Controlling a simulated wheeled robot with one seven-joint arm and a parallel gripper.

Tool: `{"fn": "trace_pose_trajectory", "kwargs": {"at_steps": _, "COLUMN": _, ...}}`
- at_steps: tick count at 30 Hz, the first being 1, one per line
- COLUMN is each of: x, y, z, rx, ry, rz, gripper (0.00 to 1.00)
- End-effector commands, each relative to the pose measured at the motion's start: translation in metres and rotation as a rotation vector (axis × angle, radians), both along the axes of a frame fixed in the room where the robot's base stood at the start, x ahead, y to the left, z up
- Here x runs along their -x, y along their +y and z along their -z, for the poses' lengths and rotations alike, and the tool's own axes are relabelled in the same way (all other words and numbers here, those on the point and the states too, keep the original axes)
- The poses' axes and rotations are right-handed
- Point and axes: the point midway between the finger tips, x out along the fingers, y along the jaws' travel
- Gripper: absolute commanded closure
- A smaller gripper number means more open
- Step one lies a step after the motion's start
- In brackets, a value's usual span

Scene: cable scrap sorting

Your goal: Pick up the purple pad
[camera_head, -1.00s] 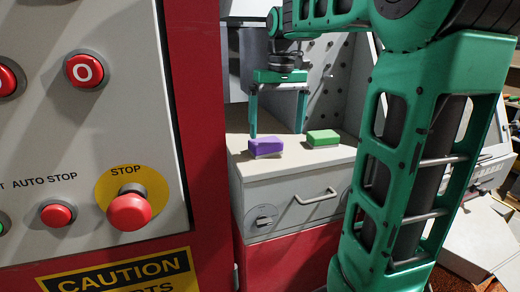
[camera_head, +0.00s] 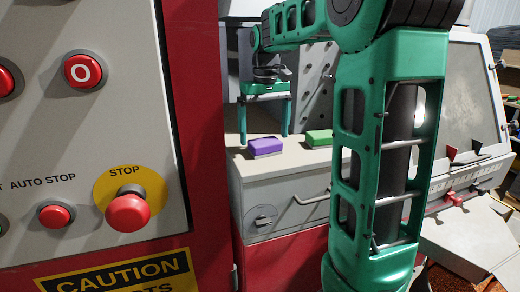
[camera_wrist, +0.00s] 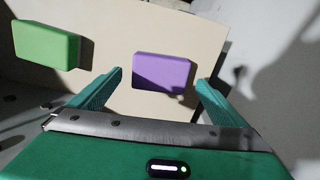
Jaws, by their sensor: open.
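The purple pad (camera_head: 265,146) lies flat on the beige top of a grey cabinet, near its front edge. My gripper (camera_head: 264,136) is open, its two green fingers pointing down, just behind the pad in the head view. In the wrist view the purple pad (camera_wrist: 162,72) shows between and beyond the open fingertips (camera_wrist: 160,82). The fingers appear apart from it and nothing is held.
A green pad (camera_head: 318,138) lies to the right of the purple one, partly hidden by my arm in the head view. The cabinet top (camera_head: 240,162) is otherwise mostly clear. A red and grey control panel (camera_head: 75,140) fills the left. A perforated panel (camera_head: 312,90) stands behind.

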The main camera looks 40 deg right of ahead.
Motion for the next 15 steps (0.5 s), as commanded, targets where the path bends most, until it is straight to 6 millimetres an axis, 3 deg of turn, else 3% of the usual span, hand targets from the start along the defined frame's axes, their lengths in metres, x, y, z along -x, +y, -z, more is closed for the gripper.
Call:
{"fn": "trace_pose_trajectory", "kwargs": {"at_steps": 6, "x": 0.000, "y": 0.001, "z": 0.030, "rx": -0.001, "ry": 0.003, "rz": 0.000, "gripper": 0.04}}
{"fn": "trace_pose_trajectory", "kwargs": {"at_steps": 15, "x": -0.001, "y": 0.000, "z": 0.037, "rx": 0.000, "ry": 0.000, "rz": 0.000, "gripper": 0.04}}
